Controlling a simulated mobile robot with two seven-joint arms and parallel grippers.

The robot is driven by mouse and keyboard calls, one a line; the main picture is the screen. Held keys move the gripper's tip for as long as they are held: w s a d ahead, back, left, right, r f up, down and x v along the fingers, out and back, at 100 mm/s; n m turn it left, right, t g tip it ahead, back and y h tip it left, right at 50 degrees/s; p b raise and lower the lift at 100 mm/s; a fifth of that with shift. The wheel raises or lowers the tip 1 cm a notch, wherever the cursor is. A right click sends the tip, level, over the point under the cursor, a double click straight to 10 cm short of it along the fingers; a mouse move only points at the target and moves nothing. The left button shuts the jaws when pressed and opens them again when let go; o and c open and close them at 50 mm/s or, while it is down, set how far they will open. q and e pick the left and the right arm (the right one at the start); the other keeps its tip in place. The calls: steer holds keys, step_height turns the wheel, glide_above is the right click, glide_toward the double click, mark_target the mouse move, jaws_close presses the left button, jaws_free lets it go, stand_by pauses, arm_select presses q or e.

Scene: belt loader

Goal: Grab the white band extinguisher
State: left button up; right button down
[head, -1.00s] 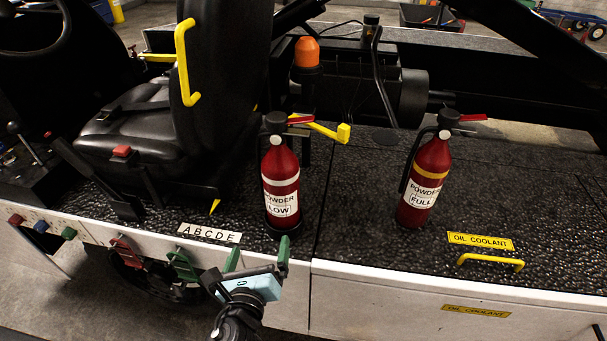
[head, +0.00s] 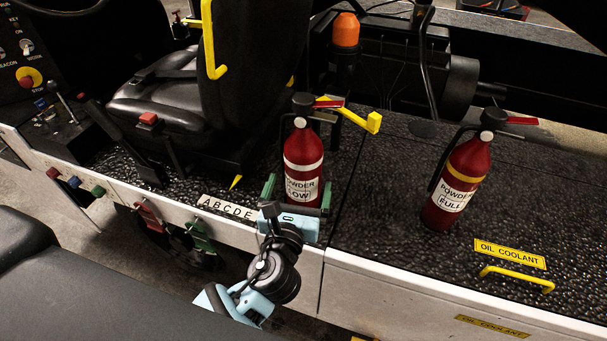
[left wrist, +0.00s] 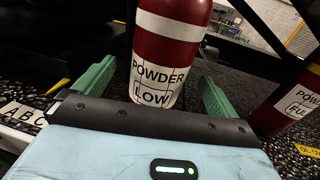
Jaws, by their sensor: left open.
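The white band extinguisher (head: 303,166) is red with a white band and a "POWDER LOW" label. It stands upright on the black textured deck beside the seat. It also shows in the left wrist view (left wrist: 168,45), close ahead. My left gripper (head: 298,195) is open, with one green finger on each side of the extinguisher's lower body. In the left wrist view the fingers (left wrist: 155,92) flank the bottle with visible gaps. A yellow band extinguisher (head: 460,182), labelled "POWDER FULL", stands to the right. My right gripper is not in view.
A yellow handle (head: 517,278) and "OIL COOLANT" label lie at the right. A yellow lever (head: 362,118) is just behind the extinguisher. The black seat (head: 165,95) is to the left. Deck between the two extinguishers is clear.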

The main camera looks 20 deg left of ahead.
arm_select(q)
steer(key=w, duration=0.5)
steer(key=shift+a+r, duration=0.2)
steer(key=shift+r, duration=0.05)
steer(key=c, duration=1.7)
steer(key=shift+r, duration=0.15)
steer(key=shift+c, duration=0.8)
